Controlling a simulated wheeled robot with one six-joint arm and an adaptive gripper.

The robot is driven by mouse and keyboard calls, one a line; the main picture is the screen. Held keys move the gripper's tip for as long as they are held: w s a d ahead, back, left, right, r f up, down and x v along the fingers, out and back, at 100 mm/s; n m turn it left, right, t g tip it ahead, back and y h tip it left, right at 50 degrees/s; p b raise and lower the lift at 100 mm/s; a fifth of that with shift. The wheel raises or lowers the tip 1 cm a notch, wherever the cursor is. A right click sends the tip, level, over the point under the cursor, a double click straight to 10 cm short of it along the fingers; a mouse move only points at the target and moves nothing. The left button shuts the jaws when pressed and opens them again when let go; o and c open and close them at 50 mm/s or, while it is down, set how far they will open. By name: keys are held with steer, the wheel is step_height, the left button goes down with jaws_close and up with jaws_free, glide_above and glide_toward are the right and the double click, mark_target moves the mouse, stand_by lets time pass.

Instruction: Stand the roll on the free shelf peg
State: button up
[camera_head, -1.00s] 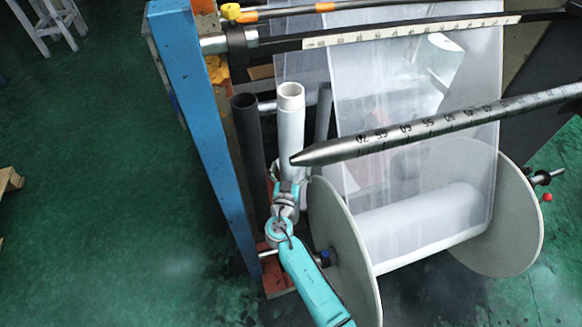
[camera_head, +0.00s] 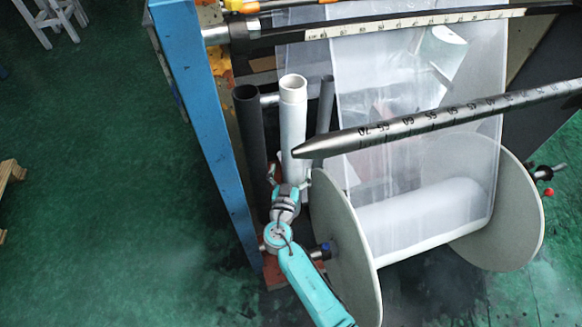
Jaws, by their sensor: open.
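The gripper is open; whether a finger still touches the roll cannot be told. The roll's foot, and any shelf peg under it, are hidden behind the gripper.
A dark tube (camera_head: 249,130) stands left of the roll and a thinner one (camera_head: 326,115) right. A blue post (camera_head: 200,120) stands left, and a round reel flange (camera_head: 345,240) lies right of my arm.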

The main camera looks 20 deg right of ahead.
steer(key=v, duration=0.9)
stand_by(1.5)
steer(key=shift+f, duration=0.1)
stand_by(0.4)
steer(key=s+d+f+n+g+y, duration=0.1)
steer(key=s+d+f+n+y, duration=0.15)
steer(key=s, duration=0.45)
steer(key=s+d+f+n+g+y, duration=0.1)
steer(key=s+f+y, duration=0.15)
steer(key=s, duration=0.55)
steer(key=s+d+f+n+g+y, duration=0.1)
steer(key=s+d+f+n, duration=0.1)
steer(key=s+f, duration=0.35)
steer(key=s+r+t+y, duration=0.1)
steer(key=s+r, duration=1.9)
steer(key=r, duration=0.1)
steer(key=shift+s+d+t+y, duration=0.25)
steer(key=shift+s+t+y, duration=0.15)
